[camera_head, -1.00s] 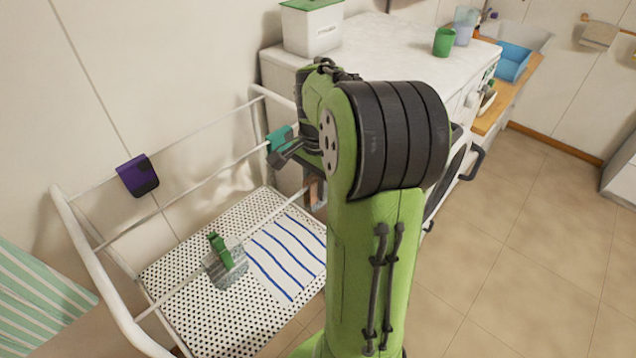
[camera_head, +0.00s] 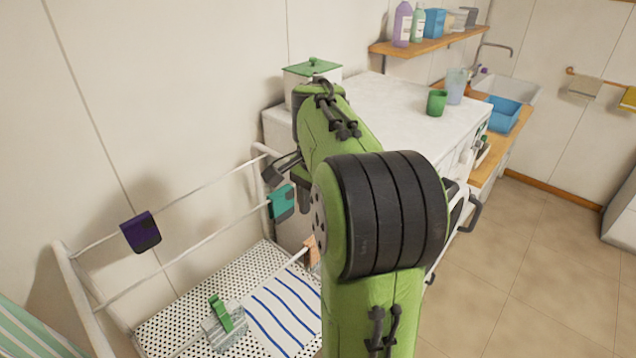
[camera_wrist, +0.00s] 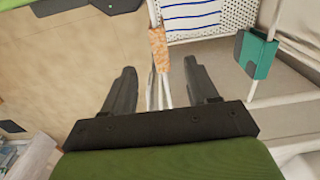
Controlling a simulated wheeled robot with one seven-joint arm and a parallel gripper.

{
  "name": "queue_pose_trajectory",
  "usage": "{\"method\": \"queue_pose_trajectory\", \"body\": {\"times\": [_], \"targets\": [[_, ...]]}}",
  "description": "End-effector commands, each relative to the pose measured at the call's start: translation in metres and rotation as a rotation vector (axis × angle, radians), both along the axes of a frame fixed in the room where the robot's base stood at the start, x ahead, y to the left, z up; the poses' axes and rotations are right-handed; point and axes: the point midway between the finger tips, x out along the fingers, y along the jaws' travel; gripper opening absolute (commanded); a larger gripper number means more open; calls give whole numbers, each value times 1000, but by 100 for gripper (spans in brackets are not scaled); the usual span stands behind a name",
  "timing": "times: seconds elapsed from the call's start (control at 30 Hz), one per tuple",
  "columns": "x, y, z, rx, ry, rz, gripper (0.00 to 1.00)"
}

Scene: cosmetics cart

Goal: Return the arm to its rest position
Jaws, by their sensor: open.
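My gripper (camera_head: 283,167) is in the head view just above a teal cloth (camera_head: 281,202) that hangs on the drying rack's middle rail. In the wrist view my gripper (camera_wrist: 161,76) has its two dark fingers apart with nothing held between them. An orange patterned piece (camera_wrist: 158,50) on a rail lies beyond the fingers in that view, apart from them. The teal cloth (camera_wrist: 255,55) shows to the right, clear of the fingers. My green arm covers part of the rack's right side in the head view.
The white drying rack (camera_head: 66,268) carries a purple cloth (camera_head: 141,232), and a striped towel (camera_head: 283,315) and a green clip (camera_head: 221,312) are lower down. A white-topped cabinet (camera_head: 385,108) holds a lidded box and cups behind my arm. The tiled floor at right is open.

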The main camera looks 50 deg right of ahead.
Motion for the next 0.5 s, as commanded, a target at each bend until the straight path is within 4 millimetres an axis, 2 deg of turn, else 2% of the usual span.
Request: {"method": "queue_pose_trajectory", "body": {"times": [0.03, 0.2, 0.3, 0.5], "targets": [[1, 0, 19, -3, -3, 3, 58], [1, 1, 52, 0, -1, 3, 58], [0, 0, 59, 0, -1, 1, 58], [0, 0, 58, 1, 1, 0, 58]]}}
